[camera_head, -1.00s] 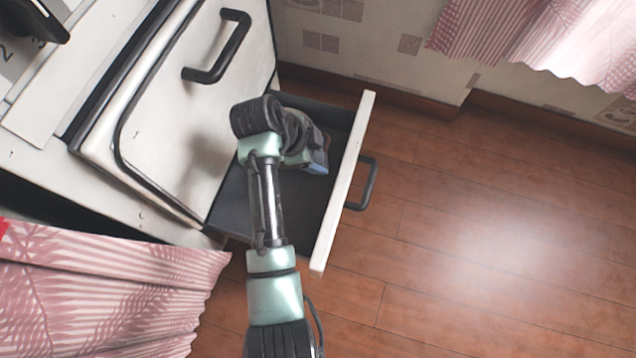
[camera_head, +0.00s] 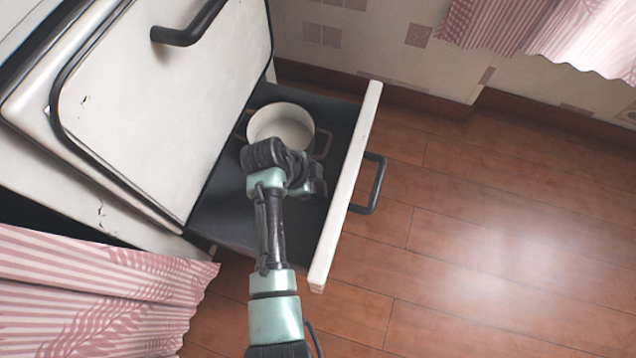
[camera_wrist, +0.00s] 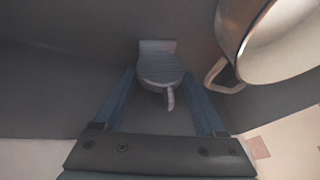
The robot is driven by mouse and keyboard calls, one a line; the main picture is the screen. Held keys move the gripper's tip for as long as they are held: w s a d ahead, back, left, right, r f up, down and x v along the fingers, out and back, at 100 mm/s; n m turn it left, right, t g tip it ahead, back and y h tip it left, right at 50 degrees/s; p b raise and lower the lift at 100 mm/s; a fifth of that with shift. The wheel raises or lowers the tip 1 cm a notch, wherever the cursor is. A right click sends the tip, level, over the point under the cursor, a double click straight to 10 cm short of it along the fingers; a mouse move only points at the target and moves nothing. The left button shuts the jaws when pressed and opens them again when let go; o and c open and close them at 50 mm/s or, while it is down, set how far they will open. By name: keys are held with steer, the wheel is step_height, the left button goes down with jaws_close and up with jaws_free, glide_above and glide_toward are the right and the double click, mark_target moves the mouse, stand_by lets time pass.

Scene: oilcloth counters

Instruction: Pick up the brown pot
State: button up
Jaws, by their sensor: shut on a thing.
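The pot (camera_head: 284,127) stands in the open drawer, pale inside, with a brownish handle on each side. In the wrist view the pot (camera_wrist: 285,45) fills the upper right, and one of its loop handles (camera_wrist: 222,75) lies right of the fingers, apart from them. My gripper (camera_wrist: 160,72) points into the drawer and is shut on a small grey ridged thing (camera_wrist: 160,68) with a short pale stem. I cannot tell what this thing is. In the head view my gripper (camera_head: 312,190) is just below and right of the pot, mostly hidden by my wrist.
The open drawer (camera_head: 345,185) has a dark inside, a white front and a black handle (camera_head: 370,185). The white oven front (camera_head: 165,95) with its black bar handle is on the left. Pink cloth (camera_head: 100,295) hangs at lower left. The wooden floor (camera_head: 490,220) is clear on the right.

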steer(key=o, duration=1.5)
